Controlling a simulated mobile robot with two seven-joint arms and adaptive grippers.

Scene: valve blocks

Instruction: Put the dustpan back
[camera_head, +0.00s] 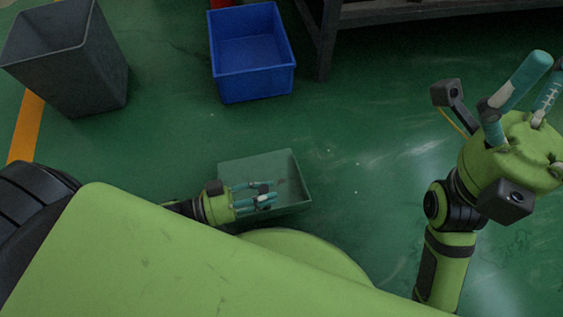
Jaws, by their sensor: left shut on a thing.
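The dustpan (252,168) is a grey-green, shallow, tray-like pan low in the middle of the camera_head view, close in front of my base. My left gripper (268,195) reaches in from the left, and its teal fingers lie over the pan's lower left part. It is shut on the dustpan; the exact place of the grip is hard to see. I cannot tell whether the pan touches the floor. My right gripper (550,68) is raised at the right edge, away from the dustpan, with its fingers apart and nothing seen between them.
A blue bin (253,85) stands on the green floor beyond the dustpan. A tall dark grey bin (75,78) stands at the upper left, beside a yellow floor line (27,127). A dark table frame (328,40) is at the top right. The floor between is clear.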

